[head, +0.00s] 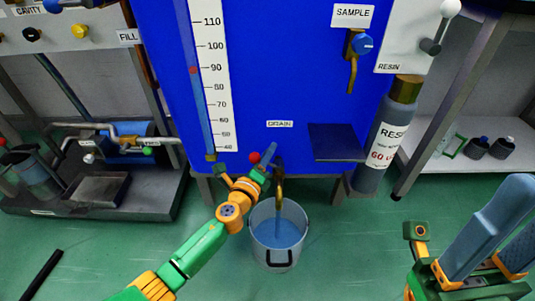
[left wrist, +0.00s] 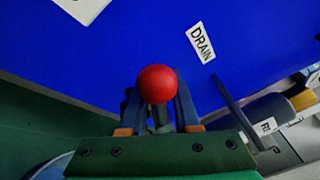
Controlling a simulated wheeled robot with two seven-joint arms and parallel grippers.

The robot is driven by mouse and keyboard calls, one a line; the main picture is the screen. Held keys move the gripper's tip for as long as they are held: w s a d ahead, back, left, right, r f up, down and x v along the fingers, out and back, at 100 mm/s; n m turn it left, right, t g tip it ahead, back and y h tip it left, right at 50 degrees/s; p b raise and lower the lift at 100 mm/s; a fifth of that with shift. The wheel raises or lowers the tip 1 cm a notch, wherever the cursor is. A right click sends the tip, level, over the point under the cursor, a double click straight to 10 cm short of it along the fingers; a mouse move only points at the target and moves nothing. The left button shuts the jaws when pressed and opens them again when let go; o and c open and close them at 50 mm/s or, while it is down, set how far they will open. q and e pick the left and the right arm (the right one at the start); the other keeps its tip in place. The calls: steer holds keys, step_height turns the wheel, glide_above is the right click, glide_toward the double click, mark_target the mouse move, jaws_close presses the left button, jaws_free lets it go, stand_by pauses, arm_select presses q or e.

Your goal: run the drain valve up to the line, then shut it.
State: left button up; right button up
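The drain valve's red knob (head: 254,157) sticks out under the DRAIN label (head: 280,124) on the blue tank. My left gripper (head: 266,156) is at the knob. In the left wrist view the red knob (left wrist: 157,84) sits between the two fingers; whether they press on it is unclear. A brass spout (head: 279,188) points down over a grey bucket (head: 303,228), and a thin bluish stream seems to fall from it. Blue liquid (head: 276,236) stands in the bucket; I cannot make out a line there. My right gripper (head: 492,240) is open and empty at the lower right.
A sight tube with a red marker (head: 193,70) near 90 runs beside the scale (head: 212,75). A dark blue shelf plate (head: 336,142) and the resin cylinder (head: 383,143) are right of the drain. A pump stand (head: 95,196) is at left. Green floor is clear around the bucket.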

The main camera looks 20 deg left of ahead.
arm_select(q)
jaws_close()
stand_by(1.2)
